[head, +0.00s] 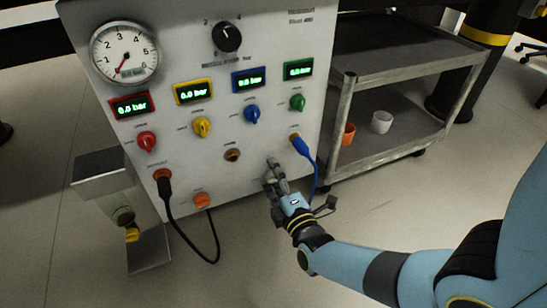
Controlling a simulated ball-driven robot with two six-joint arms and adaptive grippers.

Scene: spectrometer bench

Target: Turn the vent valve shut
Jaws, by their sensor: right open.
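A grey panel (265,110) carries a row of red (147,142), yellow (202,127), blue (252,114) and green (297,102) valve knobs, each below a coloured display. An orange knob (202,200) sits at the panel's lower edge. The labels are too small to read, so I cannot tell which one is the vent valve. My right gripper (274,171) is open and empty in front of the panel's lower right part, right of the orange knob and below the blue and green knobs. I cannot tell whether it touches the panel. My left gripper is out of view.
A blue-plugged cable (307,158) hangs beside my right gripper. A black cable (170,205) loops at lower left. A round gauge (124,53) and black dial (227,37) are above. A grey cart (385,145) with cups stands right. A metal bracket (103,172) juts out left.

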